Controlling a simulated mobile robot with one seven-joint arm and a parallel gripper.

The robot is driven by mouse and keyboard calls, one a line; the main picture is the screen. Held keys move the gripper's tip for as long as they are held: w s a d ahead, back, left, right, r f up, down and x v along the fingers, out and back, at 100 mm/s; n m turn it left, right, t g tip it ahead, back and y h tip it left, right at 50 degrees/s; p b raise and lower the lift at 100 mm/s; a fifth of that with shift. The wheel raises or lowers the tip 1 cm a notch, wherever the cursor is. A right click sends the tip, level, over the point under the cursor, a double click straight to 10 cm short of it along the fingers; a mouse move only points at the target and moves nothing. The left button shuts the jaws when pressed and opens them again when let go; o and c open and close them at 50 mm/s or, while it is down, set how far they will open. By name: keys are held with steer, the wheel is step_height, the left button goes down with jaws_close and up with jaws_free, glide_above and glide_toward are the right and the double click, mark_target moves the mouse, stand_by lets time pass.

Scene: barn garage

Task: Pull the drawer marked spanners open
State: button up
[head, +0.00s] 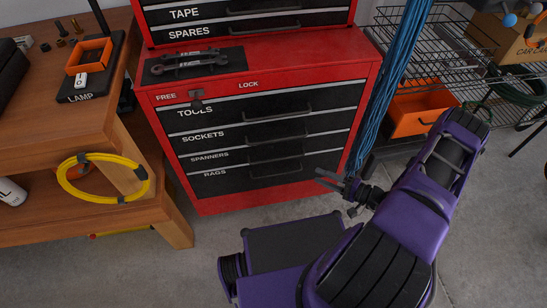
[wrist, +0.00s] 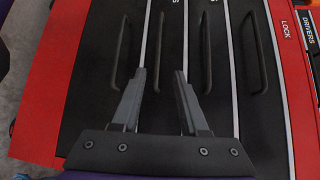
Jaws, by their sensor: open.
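The drawer marked spanners (head: 232,161) is the third of the drawers labelled tools, sockets, spanners and rags in the red cabinet (head: 225,205). It has a black front and a dark bar handle, and it looks shut. My gripper (head: 321,178) is open and empty in front of the lower right of the cabinet. In the wrist view the drawers appear turned on their side. There the spanners handle (wrist: 159,45) lies between the two fingertips of my gripper (wrist: 160,73). How far the fingertips are from the handle is unclear.
Spanners (head: 190,62) lie on a dark mat on the cabinet top. A wooden bench (head: 172,215) stands left; blue cables (head: 385,90) and a wire rack with an orange bin (head: 420,113) stand right.

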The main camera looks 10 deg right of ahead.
mark_target(279, 159)
steer(key=b+x, duration=0.1)
steer(key=x, duration=1.6)
steer(key=shift+w+f, duration=0.2)
steer(key=shift+c, duration=0.2)
jaws_close()
stand_by(0.5)
